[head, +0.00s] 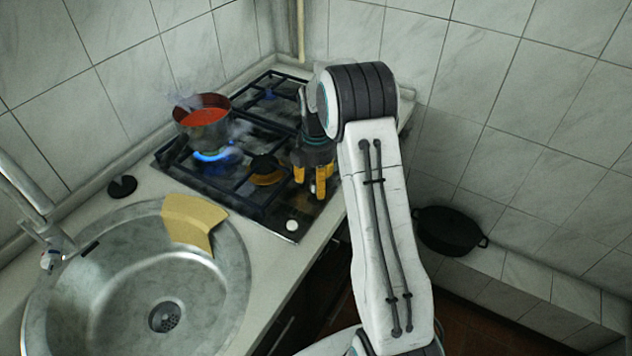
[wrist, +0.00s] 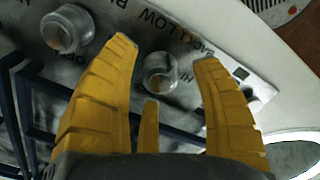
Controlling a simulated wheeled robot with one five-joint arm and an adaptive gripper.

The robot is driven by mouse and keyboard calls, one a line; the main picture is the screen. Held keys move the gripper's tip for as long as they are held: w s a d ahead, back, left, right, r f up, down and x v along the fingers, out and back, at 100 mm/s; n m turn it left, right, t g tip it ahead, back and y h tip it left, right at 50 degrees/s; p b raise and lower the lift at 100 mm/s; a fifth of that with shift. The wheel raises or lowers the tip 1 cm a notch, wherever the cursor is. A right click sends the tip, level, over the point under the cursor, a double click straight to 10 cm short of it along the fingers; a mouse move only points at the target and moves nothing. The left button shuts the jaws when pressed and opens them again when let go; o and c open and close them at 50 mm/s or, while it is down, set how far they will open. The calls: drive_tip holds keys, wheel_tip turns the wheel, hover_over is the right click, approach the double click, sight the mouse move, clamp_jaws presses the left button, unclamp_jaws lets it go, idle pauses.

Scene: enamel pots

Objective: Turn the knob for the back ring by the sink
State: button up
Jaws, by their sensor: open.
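My gripper (head: 311,181) hangs over the right part of the hob (head: 283,233). In the wrist view its yellow fingers (wrist: 164,58) are open, one on each side of a clear round knob (wrist: 160,76), with no visible grip on it. Lettering by this knob includes BACK, LOW and HI. A second knob (wrist: 67,31) sits to the upper left. A third light part (wrist: 258,96) is partly hidden by the right finger. A blue flame (head: 213,156) burns under a pot (head: 203,130) of red liquid.
The steel sink (head: 120,290) lies left of the hob, with a yellow cloth-like piece (head: 193,222) over its rim. A black stopper (head: 122,187) lies by the wall. Black pan supports (head: 235,185) cover the hob. A black pot (head: 450,232) stands lower right.

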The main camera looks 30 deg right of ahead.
drive_tip(key=shift+f, duration=0.5)
